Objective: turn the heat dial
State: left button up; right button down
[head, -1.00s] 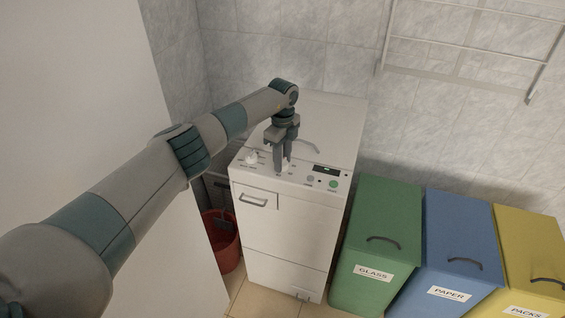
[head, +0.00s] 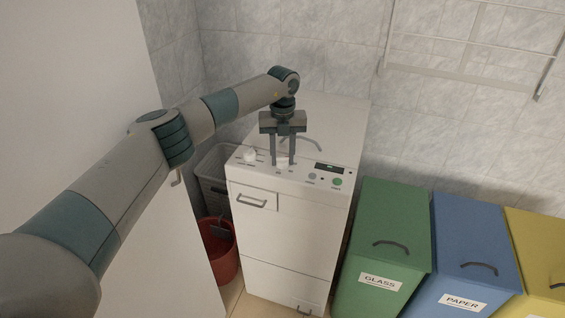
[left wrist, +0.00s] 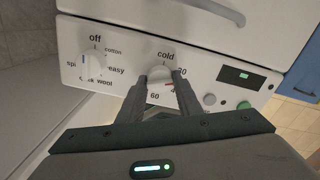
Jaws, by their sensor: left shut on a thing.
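The heat dial (left wrist: 160,74) is a white round knob on the washing machine's sloped panel, with "cold" above it and "60" at its lower left. A red mark shows at its lower right, by a number partly hidden by a finger. My left gripper (head: 283,162) points down at the panel, its two dark fingers on either side of the dial (head: 282,160). In the left wrist view the fingers (left wrist: 158,82) are shut on it. My right gripper is not in view.
A second white knob (left wrist: 94,62), marked "off", "cotton", "easy" and "wool", sits left of the heat dial. A display (head: 329,168) and buttons are to the right. Green (head: 385,230) and blue (head: 470,245) bins stand right of the machine (head: 285,235); a red bucket (head: 222,255) stands left.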

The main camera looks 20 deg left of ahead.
pick_arm(q)
jog(key=m+b, duration=0.3)
jog(key=m, duration=0.1)
jog(key=shift+f+m, duration=0.1)
jog(key=shift+m, duration=0.3)
jog(key=shift+m+b, duration=0.4)
jog(key=shift+m, duration=0.5)
jog(key=shift+m+b, duration=0.75)
jog(key=shift+m, duration=1.15)
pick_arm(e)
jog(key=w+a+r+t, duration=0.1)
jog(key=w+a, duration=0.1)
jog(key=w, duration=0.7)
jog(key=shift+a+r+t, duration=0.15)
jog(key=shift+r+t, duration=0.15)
pick_arm(q)
jog(key=o, duration=1)
jog(key=shift+o, duration=0.2)
